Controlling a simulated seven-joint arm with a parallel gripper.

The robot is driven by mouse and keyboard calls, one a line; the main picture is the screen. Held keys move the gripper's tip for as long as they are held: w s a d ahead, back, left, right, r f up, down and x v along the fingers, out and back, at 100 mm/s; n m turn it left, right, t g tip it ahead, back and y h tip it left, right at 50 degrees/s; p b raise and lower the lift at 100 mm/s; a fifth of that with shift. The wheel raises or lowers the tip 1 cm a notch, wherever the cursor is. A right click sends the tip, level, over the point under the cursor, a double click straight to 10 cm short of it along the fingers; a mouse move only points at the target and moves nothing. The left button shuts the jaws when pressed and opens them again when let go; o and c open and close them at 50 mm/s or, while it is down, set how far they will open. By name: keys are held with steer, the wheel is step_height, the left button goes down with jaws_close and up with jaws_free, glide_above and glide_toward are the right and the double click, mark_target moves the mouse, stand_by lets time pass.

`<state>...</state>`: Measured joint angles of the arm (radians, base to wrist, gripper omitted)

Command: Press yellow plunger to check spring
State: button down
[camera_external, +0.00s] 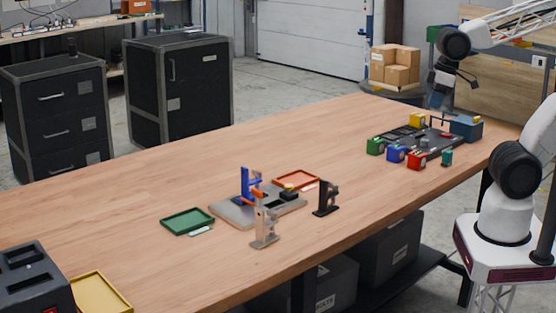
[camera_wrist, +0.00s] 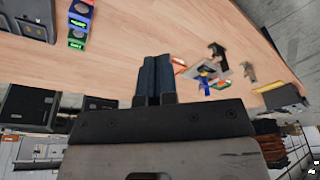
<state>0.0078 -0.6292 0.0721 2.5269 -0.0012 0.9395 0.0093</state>
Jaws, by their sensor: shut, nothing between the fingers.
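A small yellow part (camera_external: 289,187), which may be the plunger, sits by a black block (camera_external: 288,196) on the grey plate (camera_external: 232,211) in the middle of the table. I cannot make out its shape for sure. A blue upright bracket (camera_external: 246,183) with orange parts stands on the same plate. My gripper (camera_external: 437,105) is over the far right of the table, well away from the plate. In the wrist view my gripper's dark fingers (camera_wrist: 155,62) are together and hold nothing. The plate's group shows small there, right of the fingers.
Near my gripper stand a dark fixture (camera_external: 430,142), green (camera_external: 375,146), blue (camera_external: 396,154), red (camera_external: 417,161) and yellow (camera_external: 417,120) blocks and a blue-grey box (camera_external: 466,128). Green (camera_external: 187,222) and orange (camera_external: 296,178) trays and a black stand (camera_external: 326,199) flank the plate. Table between groups is clear.

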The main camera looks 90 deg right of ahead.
steer(key=w+a+n+y, duration=0.1)
steer(key=w+a+y, duration=0.3)
steer(key=w, duration=0.8)
steer(key=t+y, duration=0.3)
glide_above(288, 184)
step_height(288, 184, down, 9)
steer(key=shift+f, duration=0.15)
steer(key=shift+f, duration=4.35)
